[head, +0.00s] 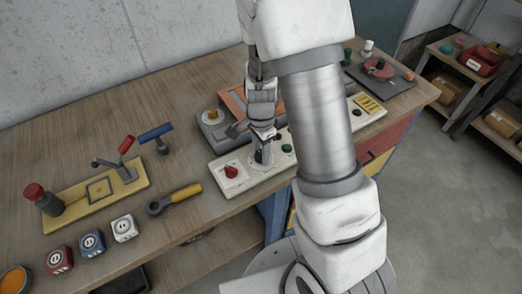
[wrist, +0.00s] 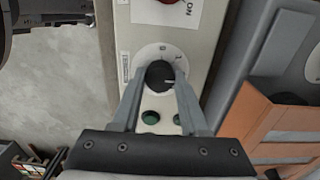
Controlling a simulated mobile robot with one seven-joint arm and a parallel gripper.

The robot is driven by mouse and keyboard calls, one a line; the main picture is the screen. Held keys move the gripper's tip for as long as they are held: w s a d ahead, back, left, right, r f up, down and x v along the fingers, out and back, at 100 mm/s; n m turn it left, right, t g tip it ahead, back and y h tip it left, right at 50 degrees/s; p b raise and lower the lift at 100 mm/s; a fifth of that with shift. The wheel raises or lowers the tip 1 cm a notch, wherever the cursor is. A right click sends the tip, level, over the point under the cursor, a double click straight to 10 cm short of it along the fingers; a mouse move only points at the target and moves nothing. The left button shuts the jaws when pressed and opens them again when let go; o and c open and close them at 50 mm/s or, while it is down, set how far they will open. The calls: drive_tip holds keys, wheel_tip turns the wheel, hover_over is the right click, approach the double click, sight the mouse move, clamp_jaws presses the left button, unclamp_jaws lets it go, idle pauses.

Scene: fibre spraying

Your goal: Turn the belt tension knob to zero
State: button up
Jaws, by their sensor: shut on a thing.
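The black knob (head: 260,157) sits on a round white dial on the pale control panel (head: 218,175). In the wrist view the knob (wrist: 159,75) shows a short light mark pointing roughly to the right. Small characters stand on the dial (wrist: 151,53) near its upper edge, one like a 0 at the top and one to its right. My gripper (head: 262,137) points down at the knob. In the wrist view its fingers (wrist: 160,82) are shut on the knob, one on each side. The panel's lettering is too small to read surely.
A yellow-handled tool (head: 176,198), picture blocks (head: 92,243) and a yellow board with a lever (head: 75,208) are on the bench. My arm hides part of the panel.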

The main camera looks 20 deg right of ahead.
clamp_jaws()
drive_tip(key=shift+n, duration=0.4)
drive_tip(key=n+b, duration=0.1)
drive_tip(key=n, duration=0.2)
drive_tip(key=shift+n, duration=0.3)
drive_tip(key=n+b, duration=0.2)
drive_tip(key=n, duration=0.2)
drive_tip(key=shift+n, duration=0.3)
drive_tip(key=n+b, duration=0.1)
drive_tip(key=n, duration=0.3)
drive_tip(key=shift+n, duration=2.4)
